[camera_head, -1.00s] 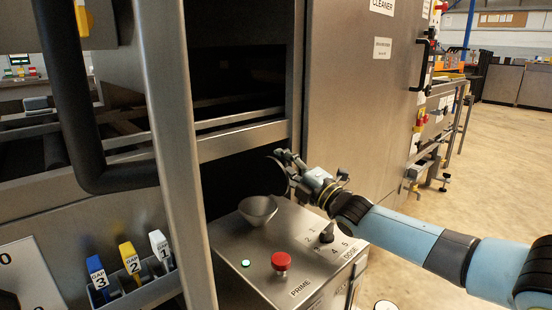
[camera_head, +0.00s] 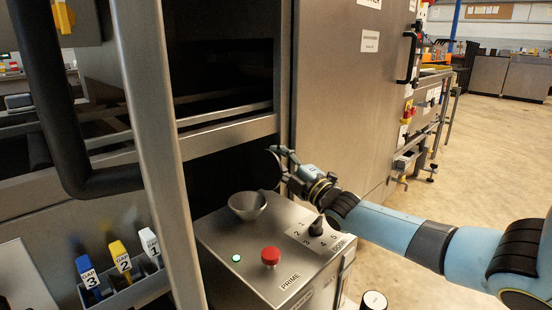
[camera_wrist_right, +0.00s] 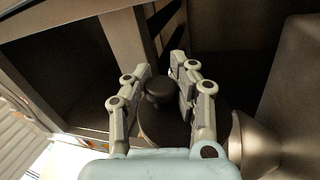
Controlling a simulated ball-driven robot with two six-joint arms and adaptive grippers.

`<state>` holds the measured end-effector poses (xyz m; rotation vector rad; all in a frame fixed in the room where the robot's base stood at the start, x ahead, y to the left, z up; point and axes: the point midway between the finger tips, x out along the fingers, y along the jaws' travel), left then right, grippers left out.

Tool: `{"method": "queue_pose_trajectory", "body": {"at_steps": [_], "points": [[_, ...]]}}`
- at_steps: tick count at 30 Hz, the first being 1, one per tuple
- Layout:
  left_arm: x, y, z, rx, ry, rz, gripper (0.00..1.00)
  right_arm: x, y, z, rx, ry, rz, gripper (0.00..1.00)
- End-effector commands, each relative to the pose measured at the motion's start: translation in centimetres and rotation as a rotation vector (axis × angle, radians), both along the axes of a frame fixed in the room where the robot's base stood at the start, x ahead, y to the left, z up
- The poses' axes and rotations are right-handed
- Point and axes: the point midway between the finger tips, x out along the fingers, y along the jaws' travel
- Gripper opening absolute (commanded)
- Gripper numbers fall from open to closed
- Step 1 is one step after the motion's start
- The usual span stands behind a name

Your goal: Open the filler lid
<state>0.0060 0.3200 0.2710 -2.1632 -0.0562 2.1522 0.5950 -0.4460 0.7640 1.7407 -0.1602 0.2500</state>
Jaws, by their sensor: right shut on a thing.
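The filler lid (camera_head: 264,170) is a dark round disc that stands raised at the back right of the steel funnel (camera_head: 247,206), whose mouth is uncovered. In the right wrist view the lid (camera_wrist_right: 165,125) has a dark knob (camera_wrist_right: 158,88) between my fingers. My right gripper (camera_head: 282,160) is shut on this knob, above and behind the funnel; the gripper also fills the middle of the wrist view (camera_wrist_right: 160,85). The funnel (camera_wrist_right: 258,145) lies at the right there. Much of the lid is dark against the machine's opening. My left gripper is not in view.
The steel box under the funnel carries a red button (camera_head: 270,256), a green light (camera_head: 236,258) and a black dose knob (camera_head: 317,226). A steel post (camera_head: 160,150) and a black bar stand at the left, above coloured gap tags. Open floor lies at the right.

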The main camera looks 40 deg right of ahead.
Motion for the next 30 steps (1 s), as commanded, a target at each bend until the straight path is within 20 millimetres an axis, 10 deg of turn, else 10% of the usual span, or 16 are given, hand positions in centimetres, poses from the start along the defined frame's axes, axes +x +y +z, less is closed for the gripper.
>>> {"method": "queue_pose_trajectory", "body": {"at_steps": [8, 17, 30], "points": [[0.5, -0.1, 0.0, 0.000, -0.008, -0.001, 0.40, -0.2, 0.0, -0.5, -0.001, 0.009, -0.002, 0.53], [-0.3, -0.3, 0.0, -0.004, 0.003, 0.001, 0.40, -0.4, 0.0, -0.3, -0.001, 0.005, 0.000, 0.53], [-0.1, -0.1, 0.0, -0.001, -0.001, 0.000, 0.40, -8.5, -0.3, -2.6, 0.000, 0.009, 0.000, 0.53]]}}
